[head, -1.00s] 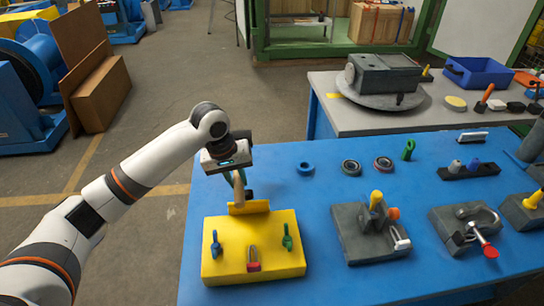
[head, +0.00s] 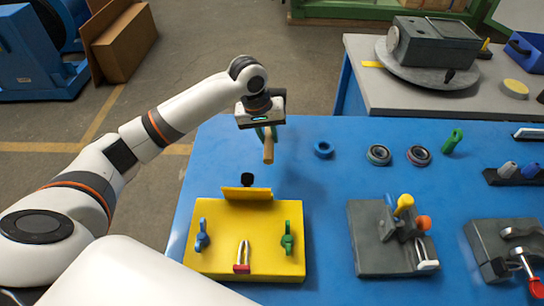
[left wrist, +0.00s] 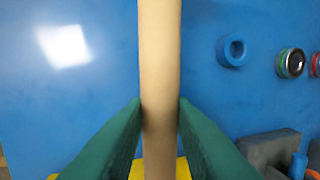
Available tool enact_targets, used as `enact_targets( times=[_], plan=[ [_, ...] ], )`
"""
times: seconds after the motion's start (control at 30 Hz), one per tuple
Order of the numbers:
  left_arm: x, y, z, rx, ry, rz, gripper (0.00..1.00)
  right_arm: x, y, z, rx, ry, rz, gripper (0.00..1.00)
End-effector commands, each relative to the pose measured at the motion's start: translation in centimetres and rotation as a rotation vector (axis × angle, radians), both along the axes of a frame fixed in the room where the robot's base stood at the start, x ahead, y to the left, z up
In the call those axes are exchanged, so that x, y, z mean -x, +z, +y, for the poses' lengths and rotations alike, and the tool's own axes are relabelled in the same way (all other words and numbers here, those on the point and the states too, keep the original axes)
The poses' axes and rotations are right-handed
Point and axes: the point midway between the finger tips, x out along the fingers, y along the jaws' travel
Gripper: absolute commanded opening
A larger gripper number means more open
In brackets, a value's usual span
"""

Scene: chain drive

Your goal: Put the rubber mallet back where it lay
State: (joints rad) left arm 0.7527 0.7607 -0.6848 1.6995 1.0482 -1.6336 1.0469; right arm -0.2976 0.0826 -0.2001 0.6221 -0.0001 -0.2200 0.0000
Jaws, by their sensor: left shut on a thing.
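My left gripper (head: 266,136) is shut on a pale wooden handle (head: 268,152), taken to be the rubber mallet's, and holds it above the blue table behind the yellow fixture. In the left wrist view, the handle (left wrist: 159,70) runs lengthwise up the picture between the green fingers (left wrist: 160,118). The mallet's head cannot be made out in either view. My right gripper is not in view.
A blue ring (head: 323,149) and two bearings lie to the right. A grey fixture (head: 370,262) stands further right. The table's back left is clear.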

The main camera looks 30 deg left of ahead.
Motion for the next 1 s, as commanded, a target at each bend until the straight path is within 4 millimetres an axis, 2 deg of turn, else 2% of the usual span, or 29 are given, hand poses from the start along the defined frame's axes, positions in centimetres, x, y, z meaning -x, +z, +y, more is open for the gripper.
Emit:
enact_targets(
  times=[0.1, 0.3, 0.57, 0.73, 0.97, 1.0],
  plan=[
    [0.0, -1.6, 0.0, 0.000, 0.000, -0.001, 0.00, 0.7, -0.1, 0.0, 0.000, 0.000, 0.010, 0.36],
    [0.0, -5.1, 0.0, -0.001, 0.001, 0.000, 0.00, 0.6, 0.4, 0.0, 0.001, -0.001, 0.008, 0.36],
    [-0.1, -7.3, 0.0, 0.000, -0.001, -0.002, 0.00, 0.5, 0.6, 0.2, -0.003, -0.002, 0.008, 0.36],
    [-0.1, -9.6, 0.0, -0.001, 0.001, -0.002, 0.00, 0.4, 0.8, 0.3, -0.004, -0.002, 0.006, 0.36],
    [-0.1, -10.1, 0.0, 0.000, 0.000, -0.005, 0.00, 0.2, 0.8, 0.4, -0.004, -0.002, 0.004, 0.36],
    [0.0, -10.2, 0.0, -0.001, 0.000, 0.000, 0.28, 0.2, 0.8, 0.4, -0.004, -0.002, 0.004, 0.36]
  ],
)
